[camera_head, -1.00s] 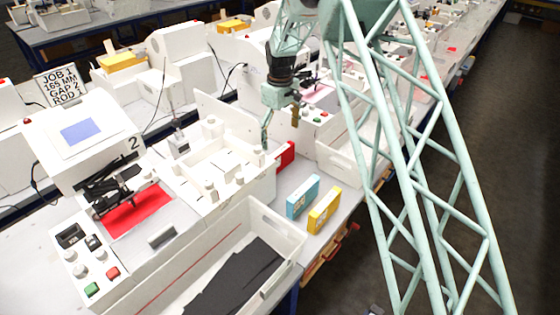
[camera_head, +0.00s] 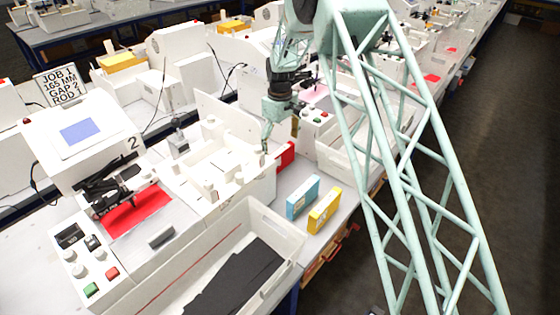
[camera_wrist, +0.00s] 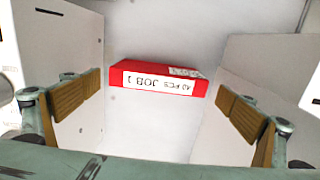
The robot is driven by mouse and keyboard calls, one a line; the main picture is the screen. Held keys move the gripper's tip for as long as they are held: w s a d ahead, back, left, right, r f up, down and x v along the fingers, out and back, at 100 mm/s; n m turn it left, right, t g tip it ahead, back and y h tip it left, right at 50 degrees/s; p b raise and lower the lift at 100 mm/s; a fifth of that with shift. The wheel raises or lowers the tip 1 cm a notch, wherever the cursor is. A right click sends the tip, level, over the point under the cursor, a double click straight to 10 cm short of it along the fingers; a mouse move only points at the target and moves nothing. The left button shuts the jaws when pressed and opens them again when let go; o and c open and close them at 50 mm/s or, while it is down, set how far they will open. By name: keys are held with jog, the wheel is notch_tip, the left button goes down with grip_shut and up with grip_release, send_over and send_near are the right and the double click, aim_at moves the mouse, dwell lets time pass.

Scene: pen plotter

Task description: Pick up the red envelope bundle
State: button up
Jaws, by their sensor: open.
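The red envelope bundle (camera_wrist: 155,79) lies on the light bench surface in the wrist view, with a white band lettered "JOB 1" along its near side. It is roughly centred between my fingers and beyond them, not touching either. In the head view the red bundle (camera_head: 285,156) shows partly, beside the white machine's end wall. My gripper (camera_wrist: 156,107) is open and empty, with ribbed tan pads at left and right. In the head view my gripper (camera_head: 266,142) hangs just left of the bundle, partly in front of the machine.
White walls flank the fingers in the wrist view, at left (camera_wrist: 65,60) and right (camera_wrist: 265,90). A blue box (camera_head: 303,197) and a yellow box (camera_head: 325,211) stand on the bench nearer the camera. A white tray (camera_head: 262,222) holds dark sheets.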

aim_at(280, 151)
jog(key=shift+w+f, duration=0.15)
jog(key=shift+f, duration=2.3)
jog(key=shift+c, duration=0.2)
jog(key=c, duration=0.6)
jog(key=shift+r, duration=5.05)
